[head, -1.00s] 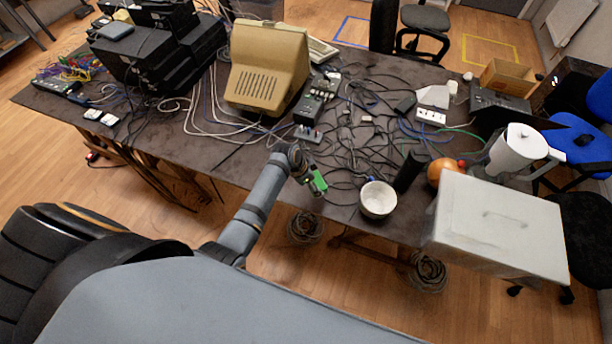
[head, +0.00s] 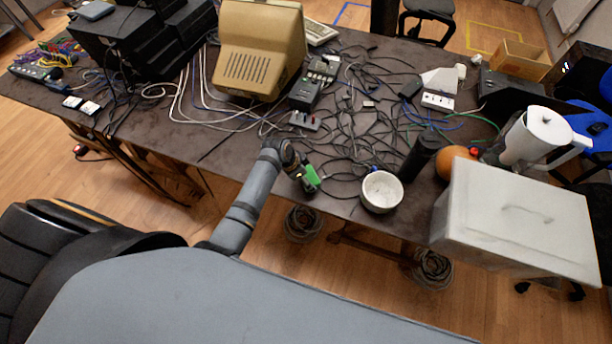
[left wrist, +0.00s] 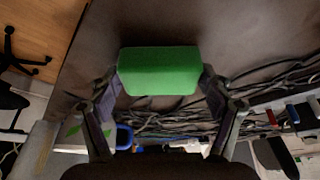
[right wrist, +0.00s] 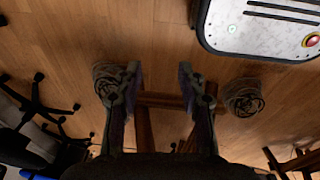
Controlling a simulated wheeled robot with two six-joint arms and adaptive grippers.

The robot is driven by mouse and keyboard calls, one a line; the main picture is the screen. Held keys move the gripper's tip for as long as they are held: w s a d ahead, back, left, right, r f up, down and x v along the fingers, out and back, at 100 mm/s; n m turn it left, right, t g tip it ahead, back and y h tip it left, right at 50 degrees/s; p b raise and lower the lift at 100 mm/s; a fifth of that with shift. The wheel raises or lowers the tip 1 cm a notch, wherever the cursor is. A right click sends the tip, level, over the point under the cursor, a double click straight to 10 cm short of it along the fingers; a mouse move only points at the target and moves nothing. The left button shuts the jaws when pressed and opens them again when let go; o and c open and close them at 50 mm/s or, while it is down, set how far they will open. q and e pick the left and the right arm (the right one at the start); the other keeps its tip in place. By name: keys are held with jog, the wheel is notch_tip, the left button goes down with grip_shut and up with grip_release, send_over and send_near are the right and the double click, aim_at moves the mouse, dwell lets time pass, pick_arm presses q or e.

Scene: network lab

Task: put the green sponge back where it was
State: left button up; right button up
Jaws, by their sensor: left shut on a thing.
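The green sponge (head: 312,175) is in my left gripper (head: 306,174), by the front edge of the dark table (head: 205,130) in the head view. In the left wrist view the sponge (left wrist: 160,71) sits between the two fingers, one at each end of it. From these views I cannot tell whether the sponge touches the table. My right gripper (right wrist: 158,82) shows in the right wrist view with its fingers apart and nothing between them, over the wooden floor. It is not seen in the head view.
A white bowl (head: 381,192) stands right of the sponge, with a black cylinder (head: 419,155), an orange ball (head: 453,162) and a large white box (head: 517,222) beyond. Tangled cables and a beige monitor (head: 258,50) lie behind. The table's front left is fairly clear.

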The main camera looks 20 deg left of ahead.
pick_arm(q)
jog(key=o, duration=0.8)
jog(key=shift+o, duration=1.2)
jog(key=shift+w, duration=0.1)
pick_arm(e)
jog(key=shift+s+a+f, duration=0.1)
jog(key=shift+s+a, duration=0.05)
jog(key=shift+s, duration=0.95)
pick_arm(q)
jog(key=shift+r, duration=0.2)
jog(key=v, duration=1.1)
jog(key=shift+r, duration=0.4)
pick_arm(e)
jog(key=shift+w, duration=0.35)
